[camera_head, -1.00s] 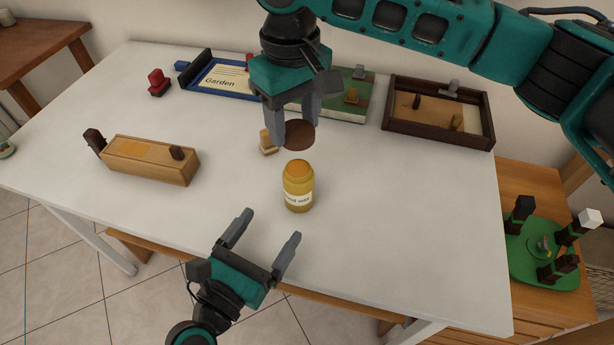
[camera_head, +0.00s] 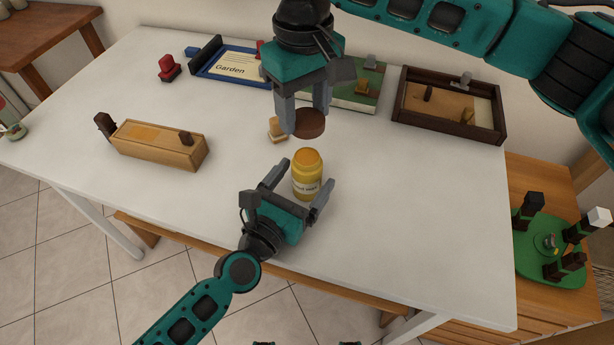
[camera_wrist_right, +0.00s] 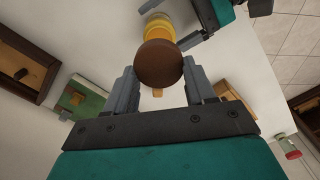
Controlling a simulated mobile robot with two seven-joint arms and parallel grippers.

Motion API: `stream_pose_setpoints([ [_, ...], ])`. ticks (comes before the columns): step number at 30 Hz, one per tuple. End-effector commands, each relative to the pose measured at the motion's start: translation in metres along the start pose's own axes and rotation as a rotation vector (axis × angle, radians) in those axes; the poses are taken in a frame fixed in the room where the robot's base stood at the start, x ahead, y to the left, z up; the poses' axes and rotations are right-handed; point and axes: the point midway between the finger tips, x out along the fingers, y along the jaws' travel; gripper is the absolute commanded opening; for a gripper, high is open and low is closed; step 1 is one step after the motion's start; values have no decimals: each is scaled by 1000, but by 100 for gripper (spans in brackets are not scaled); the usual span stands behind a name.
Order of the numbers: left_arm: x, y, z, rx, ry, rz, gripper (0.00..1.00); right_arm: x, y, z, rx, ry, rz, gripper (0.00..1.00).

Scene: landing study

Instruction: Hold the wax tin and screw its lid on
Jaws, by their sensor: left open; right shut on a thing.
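A wooden box (camera_head: 158,146) stands at left on the table (camera_head: 230,190). A small stamp-like block (camera_head: 277,130) is behind the tin. A blue tray with a Garden card (camera_head: 235,68), a green board (camera_head: 350,102) and a dark framed tray (camera_head: 450,133) line the back. The right front is clear.

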Motion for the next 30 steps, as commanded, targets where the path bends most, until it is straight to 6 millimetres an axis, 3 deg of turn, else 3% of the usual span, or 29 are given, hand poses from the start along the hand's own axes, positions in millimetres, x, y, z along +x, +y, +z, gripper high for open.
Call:
stream_pose_setpoints([
  [6,22,0,0,1,0,0,88,0,0,0,0,0,0,27],
  [17,25,0,0,1,1,0,88,0,0,0,0,0,0,27],
  [30,25,0,0,1,1,0,47,0,0,0,0,0,0,27],
])
